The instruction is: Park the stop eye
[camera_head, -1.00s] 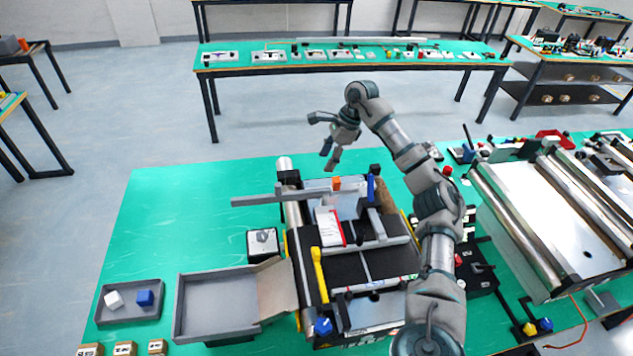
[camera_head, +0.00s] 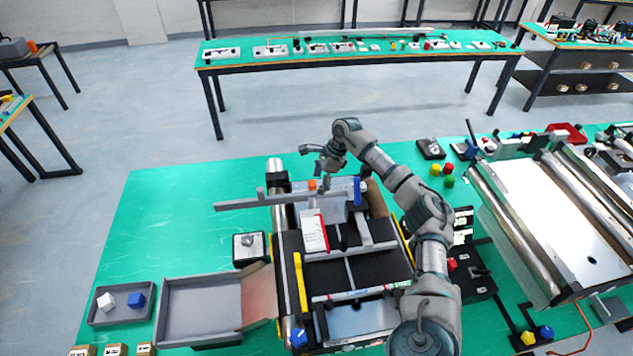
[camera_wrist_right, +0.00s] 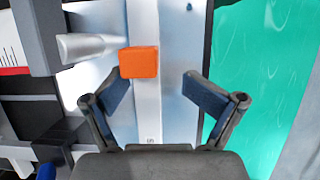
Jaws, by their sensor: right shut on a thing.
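The small orange block (camera_head: 312,185), which may be the stop eye, sits at the far end of the small conveyor (camera_head: 345,245). My right gripper (camera_head: 320,171) is low over that end, beside the block. In the right wrist view the orange block (camera_wrist_right: 139,62) lies on a pale strip, just ahead of my right fingers (camera_wrist_right: 158,88) and nearer the left one. The fingers look apart there, and their contact with the block is unclear. A grey bar (camera_head: 265,201) reaches left across the conveyor. My left gripper is not in view.
A red-and-white card (camera_head: 314,231) and a blue-topped post (camera_head: 357,190) stand close by on the conveyor. A grey tray (camera_head: 170,305) and a small tray (camera_head: 92,315) with white and blue cubes are front left. A larger conveyor (camera_head: 540,220) is at right. The green table is clear at back left.

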